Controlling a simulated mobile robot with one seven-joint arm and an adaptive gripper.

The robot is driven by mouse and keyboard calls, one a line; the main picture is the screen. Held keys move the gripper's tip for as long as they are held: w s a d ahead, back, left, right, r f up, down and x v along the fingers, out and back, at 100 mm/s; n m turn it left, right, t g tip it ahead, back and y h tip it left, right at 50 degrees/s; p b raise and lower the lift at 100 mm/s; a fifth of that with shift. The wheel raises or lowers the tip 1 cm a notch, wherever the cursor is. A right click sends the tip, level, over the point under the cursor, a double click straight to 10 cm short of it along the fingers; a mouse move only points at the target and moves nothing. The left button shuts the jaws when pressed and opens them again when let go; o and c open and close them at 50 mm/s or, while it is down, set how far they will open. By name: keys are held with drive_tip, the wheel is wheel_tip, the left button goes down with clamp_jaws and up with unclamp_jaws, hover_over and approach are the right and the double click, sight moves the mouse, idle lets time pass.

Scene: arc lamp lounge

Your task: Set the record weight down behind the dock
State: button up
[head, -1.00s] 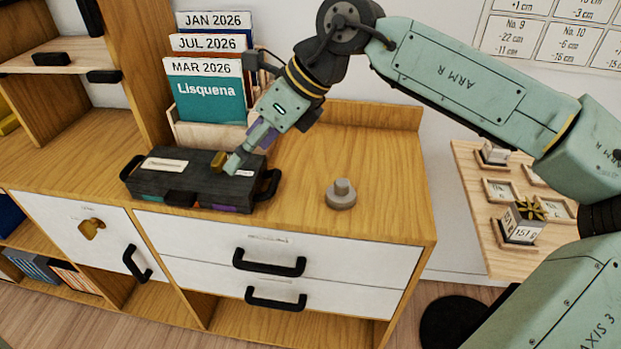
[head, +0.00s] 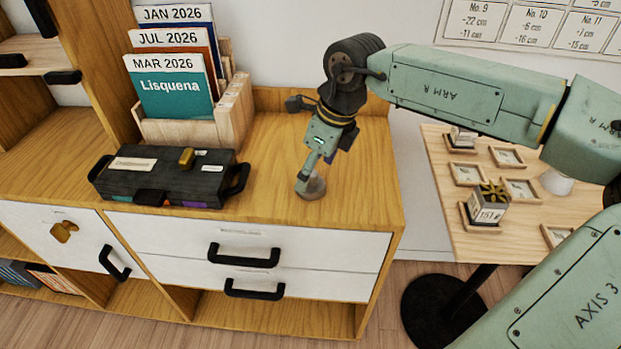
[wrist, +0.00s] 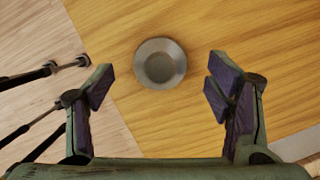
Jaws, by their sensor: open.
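The record weight (head: 317,188) is a grey round piece standing on the wooden cabinet top (head: 365,185), right of a black case. In the wrist view the weight (wrist: 160,64) is seen from above, between and slightly beyond the two fingertips, with clear gaps on both sides. My gripper (head: 304,184) is open and empty, pointing down above the weight and partly hiding it in the head view. The black case (head: 165,185), with end handles, labels and a brass-coloured piece on top, may be the dock; I cannot tell for certain.
A wooden record holder (head: 232,112) with dated sleeves stands behind the case. The cabinet top is clear around the weight. Its front edge lies close, above drawers with black handles (head: 243,255). A side table (head: 475,235) with small framed cards and blocks stands at the right.

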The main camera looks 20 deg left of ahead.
drive_tip(key=shift+x, duration=1.3)
drive_tip(key=shift+c, duration=0.5)
drive_tip(key=c, duration=1.4)
